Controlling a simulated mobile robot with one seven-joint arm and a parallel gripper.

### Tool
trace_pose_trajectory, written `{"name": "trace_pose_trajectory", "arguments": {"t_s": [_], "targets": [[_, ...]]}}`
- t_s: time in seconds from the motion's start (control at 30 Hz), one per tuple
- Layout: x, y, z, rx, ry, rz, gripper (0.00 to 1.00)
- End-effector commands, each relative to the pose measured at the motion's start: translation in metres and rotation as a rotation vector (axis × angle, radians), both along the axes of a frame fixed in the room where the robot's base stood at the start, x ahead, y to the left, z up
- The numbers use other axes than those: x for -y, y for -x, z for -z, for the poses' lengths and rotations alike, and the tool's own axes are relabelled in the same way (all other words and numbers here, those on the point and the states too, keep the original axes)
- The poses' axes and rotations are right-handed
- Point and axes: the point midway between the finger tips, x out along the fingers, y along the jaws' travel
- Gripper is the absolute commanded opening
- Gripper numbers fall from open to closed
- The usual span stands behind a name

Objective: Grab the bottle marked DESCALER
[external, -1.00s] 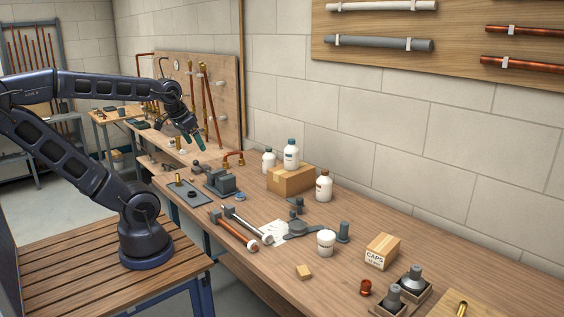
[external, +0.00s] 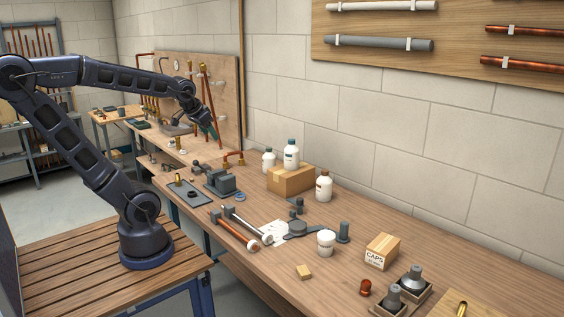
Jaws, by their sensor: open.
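Three white bottles stand near the wall on the workbench (external: 375,235). One bottle with a teal cap (external: 291,155) stands on top of a cardboard box (external: 290,180). A smaller bottle with a teal cap (external: 269,160) stands behind and left of the box. A bottle with a brown cap (external: 324,186) stands right of the box. The labels are too small to read, so I cannot tell which one says DESCALER. My gripper (external: 213,131) is open and empty, up in the air left of the bottles, in front of the pegboard. None of the bottles is touched.
A copper pipe piece (external: 234,157) is left of the small bottle. The bench between the brown-capped bottle and CAPS box is mostly clear.

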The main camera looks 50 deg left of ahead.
Motion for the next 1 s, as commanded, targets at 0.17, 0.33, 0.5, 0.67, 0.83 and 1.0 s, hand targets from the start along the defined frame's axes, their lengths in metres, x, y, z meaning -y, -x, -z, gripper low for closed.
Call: {"name": "trace_pose_trajectory", "arguments": {"t_s": [0.17, 0.33, 0.5, 0.67, 0.83, 1.0], "targets": [[-0.029, -0.062, -0.002, 0.088, -0.067, -0.018, 0.56], [-0.056, -0.118, -0.001, 0.178, -0.121, -0.013, 0.56], [-0.082, -0.171, 0.004, 0.262, -0.163, 0.008, 0.56], [-0.106, -0.217, 0.014, 0.339, -0.189, 0.041, 0.56], [-0.13, -0.262, 0.03, 0.42, -0.202, 0.086, 0.56], [-0.152, -0.302, 0.051, 0.499, -0.195, 0.138, 0.56]]}}
